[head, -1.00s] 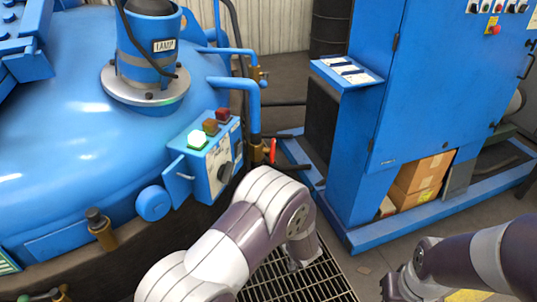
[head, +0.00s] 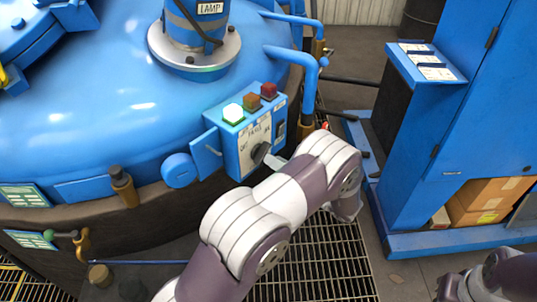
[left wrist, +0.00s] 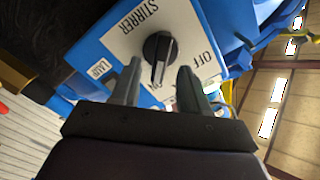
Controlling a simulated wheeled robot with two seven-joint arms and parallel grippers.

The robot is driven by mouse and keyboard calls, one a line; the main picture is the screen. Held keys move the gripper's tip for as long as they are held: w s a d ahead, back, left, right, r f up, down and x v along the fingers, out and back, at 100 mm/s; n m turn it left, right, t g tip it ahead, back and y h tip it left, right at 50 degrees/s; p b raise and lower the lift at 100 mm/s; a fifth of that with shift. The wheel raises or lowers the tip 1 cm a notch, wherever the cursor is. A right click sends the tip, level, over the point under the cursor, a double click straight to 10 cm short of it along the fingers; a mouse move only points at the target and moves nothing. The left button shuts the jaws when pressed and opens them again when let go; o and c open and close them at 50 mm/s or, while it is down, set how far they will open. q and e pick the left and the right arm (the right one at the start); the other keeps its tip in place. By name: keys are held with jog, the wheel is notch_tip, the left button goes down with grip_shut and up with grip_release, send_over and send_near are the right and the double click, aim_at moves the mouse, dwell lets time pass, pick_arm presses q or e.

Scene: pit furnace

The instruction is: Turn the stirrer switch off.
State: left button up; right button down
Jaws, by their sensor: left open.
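The stirrer switch is a black rotary knob (head: 260,152) on the front of a blue control box (head: 232,160) with a white label plate. In the left wrist view the knob (left wrist: 158,50) faces me, with STIRRER and OFF printed around it. Its ridge runs roughly up and down in that view. My left gripper (left wrist: 156,76) is open, its two fingers on either side of the knob's lower part and apart from each other. Whether they touch it I cannot tell. In the head view my left arm mostly hides this gripper (head: 275,161). My right gripper is not clearly in view.
The blue furnace lid (head: 110,110) lies left, with pipes (head: 300,55) behind. A blue cabinet (head: 430,150) stands right, beyond floor grating (head: 325,265).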

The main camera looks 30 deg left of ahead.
aim_at(263, 154)
pick_arm(q)
jog(key=x, duration=0.3)
jog(key=shift+a, duration=0.4)
grip_shut()
